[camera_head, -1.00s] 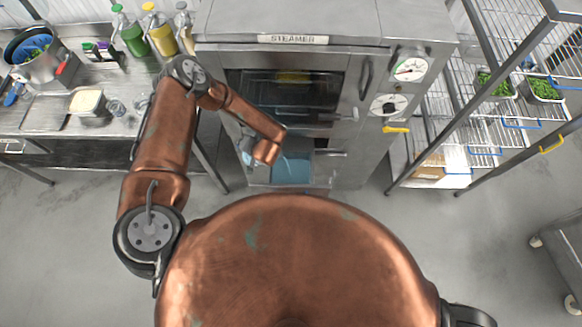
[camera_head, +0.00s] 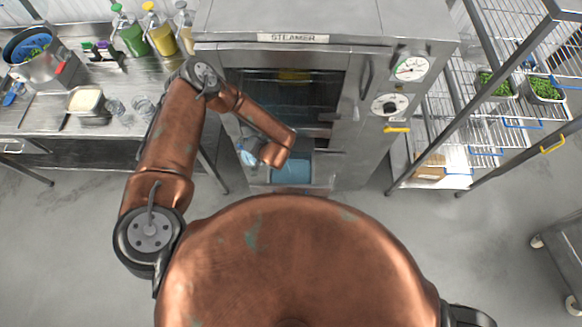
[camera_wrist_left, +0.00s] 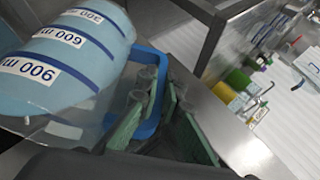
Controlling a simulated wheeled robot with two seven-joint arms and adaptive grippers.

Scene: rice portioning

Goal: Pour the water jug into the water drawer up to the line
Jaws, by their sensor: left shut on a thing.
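The water jug (camera_wrist_left: 70,60) fills the upper left of the left wrist view. It is clear, strongly tilted, holds bluish water and has white volume labels. My left gripper (camera_wrist_left: 155,115) is shut on its blue handle (camera_wrist_left: 157,118), with green finger pads on either side. In the head view a small part of the jug (camera_head: 247,157) shows beside my left wrist, which hides most of the gripper. The water drawer (camera_head: 292,172) is at the steamer's lower front, with blue inside, just right of and below my wrist. Its water level and line cannot be made out. My right gripper is out of view.
The steamer (camera_head: 360,140) stands straight ahead, with gauges on its right side. A steel counter (camera_head: 60,125) with bottles, pots and glasses is at the left. A wire rack (camera_head: 480,120) with trays of greens stands at the right.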

